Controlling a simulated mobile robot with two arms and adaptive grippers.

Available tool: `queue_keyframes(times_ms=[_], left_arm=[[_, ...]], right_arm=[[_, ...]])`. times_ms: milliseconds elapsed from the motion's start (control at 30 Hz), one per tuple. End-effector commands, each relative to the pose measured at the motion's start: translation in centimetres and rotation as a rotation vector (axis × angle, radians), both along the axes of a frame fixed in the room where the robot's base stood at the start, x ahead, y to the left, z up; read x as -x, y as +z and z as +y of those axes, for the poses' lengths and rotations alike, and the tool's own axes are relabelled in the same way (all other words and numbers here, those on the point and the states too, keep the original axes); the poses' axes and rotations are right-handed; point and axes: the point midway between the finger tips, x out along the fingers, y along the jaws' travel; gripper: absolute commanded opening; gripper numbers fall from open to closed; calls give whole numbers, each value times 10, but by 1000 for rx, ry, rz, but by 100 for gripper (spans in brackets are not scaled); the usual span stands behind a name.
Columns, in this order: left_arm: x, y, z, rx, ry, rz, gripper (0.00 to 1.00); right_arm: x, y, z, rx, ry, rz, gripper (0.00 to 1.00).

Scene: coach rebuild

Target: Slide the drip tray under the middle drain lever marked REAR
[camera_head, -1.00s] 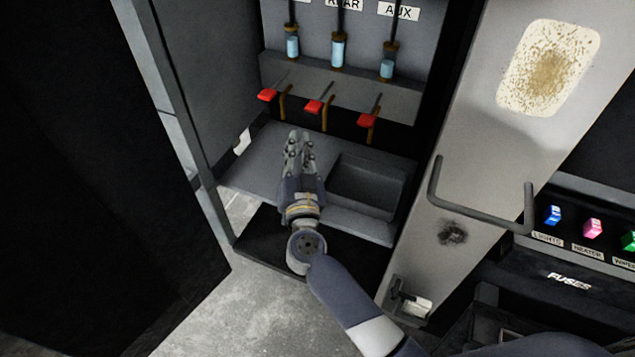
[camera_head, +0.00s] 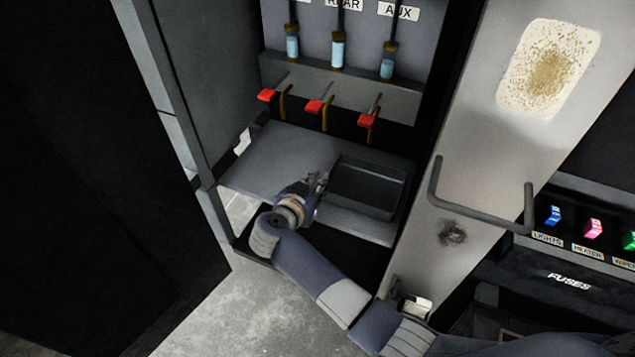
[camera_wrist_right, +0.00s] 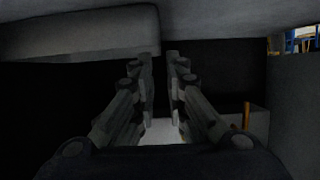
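The drip tray (camera_head: 372,208) is a dark rectangular tray on the right part of the grey shelf in the cabinet. The middle red drain lever (camera_head: 313,106) hangs above and left of the tray, under the partly covered REAR label (camera_head: 345,4). My right gripper (camera_head: 321,181) is beside the tray's left wall, low over the shelf; I cannot tell whether it touches. In the right wrist view, its fingers (camera_wrist_right: 161,58) stand a narrow gap apart with nothing visible between them. My left gripper is out of view.
Red levers stand left (camera_head: 267,95) and right (camera_head: 367,121) of the middle one, with brown spouts below. The shelf (camera_head: 270,155) is clear left of the tray. A cabinet side wall bounds the left; a panel with a bar handle (camera_head: 480,218) bounds the right.

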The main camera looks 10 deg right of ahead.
Motion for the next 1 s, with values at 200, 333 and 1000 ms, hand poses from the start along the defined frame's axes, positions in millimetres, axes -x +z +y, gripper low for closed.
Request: queue_keyframes(times_ms=[200, 333, 1000], left_arm=[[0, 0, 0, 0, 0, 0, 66], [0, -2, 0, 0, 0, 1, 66], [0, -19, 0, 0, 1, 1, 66]], right_arm=[[-1, 0, -1, -1, 0, -3, 12], [-9, -4, -5, 0, 1, -3, 12], [-88, -44, -59, -1, 0, -3, 12]])
